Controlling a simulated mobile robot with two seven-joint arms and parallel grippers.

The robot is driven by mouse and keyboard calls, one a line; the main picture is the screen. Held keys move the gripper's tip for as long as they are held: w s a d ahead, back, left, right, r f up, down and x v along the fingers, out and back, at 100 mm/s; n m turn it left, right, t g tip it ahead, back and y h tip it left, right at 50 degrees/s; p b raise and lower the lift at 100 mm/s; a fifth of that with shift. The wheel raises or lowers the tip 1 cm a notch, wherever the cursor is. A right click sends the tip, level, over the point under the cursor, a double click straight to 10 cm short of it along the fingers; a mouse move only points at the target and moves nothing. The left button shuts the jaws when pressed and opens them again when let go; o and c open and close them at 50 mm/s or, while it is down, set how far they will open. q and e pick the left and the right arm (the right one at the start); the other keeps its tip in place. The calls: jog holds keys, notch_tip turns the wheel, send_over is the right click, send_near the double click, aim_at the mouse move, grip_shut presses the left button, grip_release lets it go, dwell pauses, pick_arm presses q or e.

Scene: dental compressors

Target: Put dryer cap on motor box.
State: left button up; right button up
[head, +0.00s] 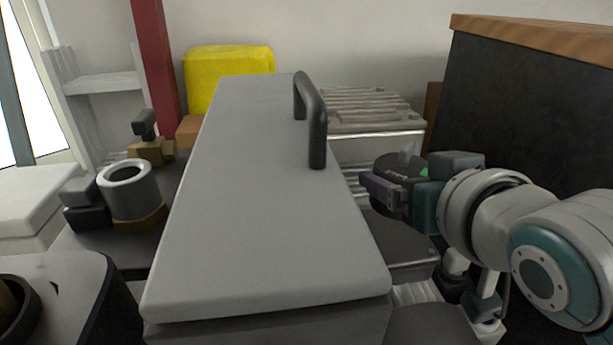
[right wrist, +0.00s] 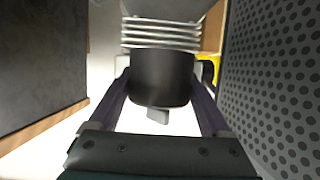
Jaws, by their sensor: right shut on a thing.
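My right gripper (head: 392,184) is shut on a dark round cap (head: 398,166), which I take to be the dryer cap. It is held in the air to the right of a long grey lidded box (head: 260,200) with a black handle. In the right wrist view the dark cap (right wrist: 161,78) sits between the two fingers (right wrist: 160,90), with a small grey tab at its lower edge. I cannot tell for sure which grey housing is the motor box; a ribbed light-grey unit (head: 372,105) stands behind the cap. My left gripper is not in view.
A dark cabinet with a wooden top (head: 520,110) stands close on the right. A yellow block (head: 228,72) and a red post (head: 157,60) are at the back. A grey cylinder (head: 128,190) with brass fittings is left of the long box. The raised black handle (head: 314,120) stands above the lid.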

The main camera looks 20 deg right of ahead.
aim_at(391, 232)
notch_tip(391, 232, down, 5)
jog(key=b, duration=0.2)
jog(key=shift+b, duration=0.4)
jog(key=shift+r, duration=0.1)
jog(key=o, duration=1.3)
